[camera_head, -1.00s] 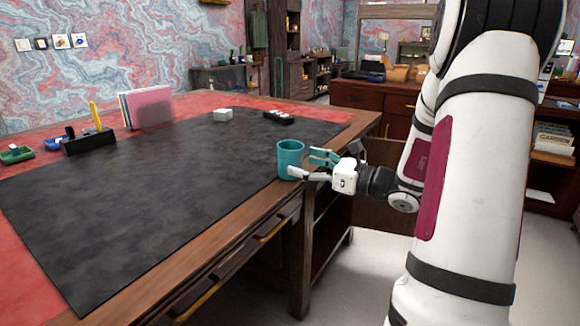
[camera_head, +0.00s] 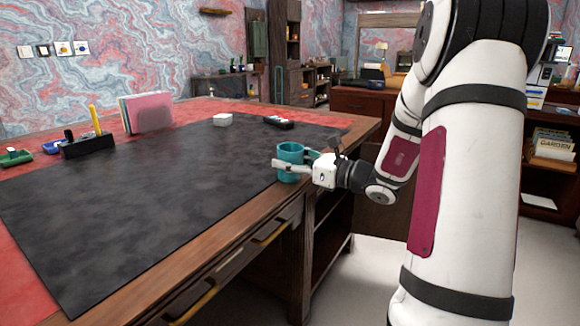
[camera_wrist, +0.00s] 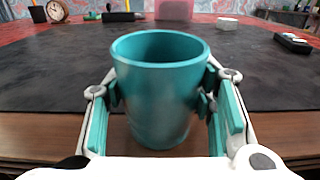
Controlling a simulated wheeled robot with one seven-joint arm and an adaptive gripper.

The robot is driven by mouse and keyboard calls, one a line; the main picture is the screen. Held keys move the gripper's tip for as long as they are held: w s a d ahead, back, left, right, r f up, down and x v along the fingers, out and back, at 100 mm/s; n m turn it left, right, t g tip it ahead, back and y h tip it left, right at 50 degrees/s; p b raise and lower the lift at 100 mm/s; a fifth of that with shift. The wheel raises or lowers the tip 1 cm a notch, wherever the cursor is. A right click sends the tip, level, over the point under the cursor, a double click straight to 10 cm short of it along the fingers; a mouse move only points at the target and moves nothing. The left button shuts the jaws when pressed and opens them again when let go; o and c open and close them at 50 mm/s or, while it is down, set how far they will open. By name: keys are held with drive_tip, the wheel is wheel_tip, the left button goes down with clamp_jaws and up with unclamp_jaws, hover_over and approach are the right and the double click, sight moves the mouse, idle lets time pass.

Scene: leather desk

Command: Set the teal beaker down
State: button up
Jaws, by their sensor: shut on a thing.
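The teal beaker (camera_head: 290,152) is upright at the right edge of the desk, by the border of the black desk mat (camera_head: 150,200) and the wooden rim. My gripper (camera_head: 297,165) reaches in from the right and is shut on the beaker, its fingers around the sides. In the wrist view the beaker (camera_wrist: 160,95) stands between the two teal-padded fingers, with its open rim clear of them. Whether its base touches the desk cannot be told.
A white block (camera_head: 222,119) and a dark tray with small items (camera_head: 279,122) lie at the mat's far end. A pink file holder (camera_head: 147,112) and a black pen holder (camera_head: 87,145) stand to the left. The middle of the mat is bare. The desk's wooden edge (camera_head: 235,232) runs along the front.

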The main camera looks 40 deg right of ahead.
sight(290, 146)
drive_tip(key=shift+r+p, duration=0.3)
drive_tip(key=shift+r, duration=0.15)
wheel_tip(290, 146, up, 3)
drive_tip(key=shift+f+p, duration=0.1)
drive_tip(key=shift+p, duration=0.75)
drive_tip(key=s+a+r+p, duration=0.1)
drive_tip(key=s+a+p, duration=0.3)
drive_tip(key=s, duration=1.1)
drive_tip(key=shift+s+r, duration=0.15)
drive_tip(key=shift+r, duration=0.05)
